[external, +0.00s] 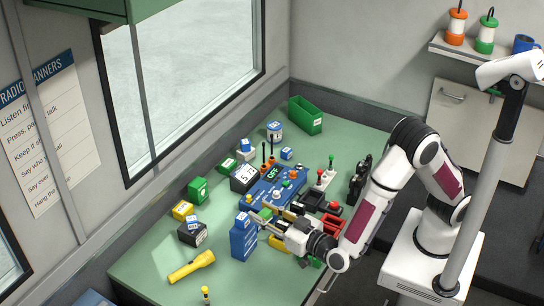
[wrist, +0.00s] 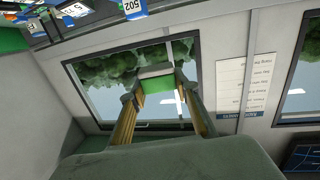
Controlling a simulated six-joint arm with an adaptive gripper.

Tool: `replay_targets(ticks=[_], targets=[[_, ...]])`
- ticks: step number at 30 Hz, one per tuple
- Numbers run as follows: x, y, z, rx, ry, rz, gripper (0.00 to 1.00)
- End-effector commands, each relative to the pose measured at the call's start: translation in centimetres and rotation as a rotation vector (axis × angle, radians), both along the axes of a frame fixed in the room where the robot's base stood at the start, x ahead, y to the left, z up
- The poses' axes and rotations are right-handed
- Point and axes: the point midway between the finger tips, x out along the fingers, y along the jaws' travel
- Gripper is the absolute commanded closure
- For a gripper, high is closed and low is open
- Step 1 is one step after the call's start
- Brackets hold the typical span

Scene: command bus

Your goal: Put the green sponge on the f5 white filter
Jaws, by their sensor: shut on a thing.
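My gripper (wrist: 156,92) is shut on the green sponge (wrist: 158,84), which shows as a green block with a grey face between the fingertips in the wrist view. In the external view my gripper (external: 262,213) is over the bench, just right of a tall blue container (external: 243,238). A small green patch, likely the sponge, shows at the fingertips there. Several white items with blue labels stand on the bench, including a round one (external: 275,130) at the back and a small one (external: 247,146). Their labels are too small to read, so I cannot tell which is the f5 filter.
The green bench (external: 150,268) is crowded around a blue control box (external: 270,188). A yellow flashlight (external: 191,267) lies at the front left, and a green open bin (external: 305,115) stands at the back. The front left bench surface is mostly clear.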

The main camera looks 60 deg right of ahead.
Motion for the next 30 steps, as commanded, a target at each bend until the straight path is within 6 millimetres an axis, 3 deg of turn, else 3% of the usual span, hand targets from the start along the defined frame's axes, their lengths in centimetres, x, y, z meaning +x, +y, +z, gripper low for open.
replay_targets(ticks=[17, 30], targets=[[11.5, -2.4, 1.7, 0.001, -0.002, 0.062, 0.81], [19.6, -6.8, 3.1, 0.000, -0.002, 0.114, 0.81]])
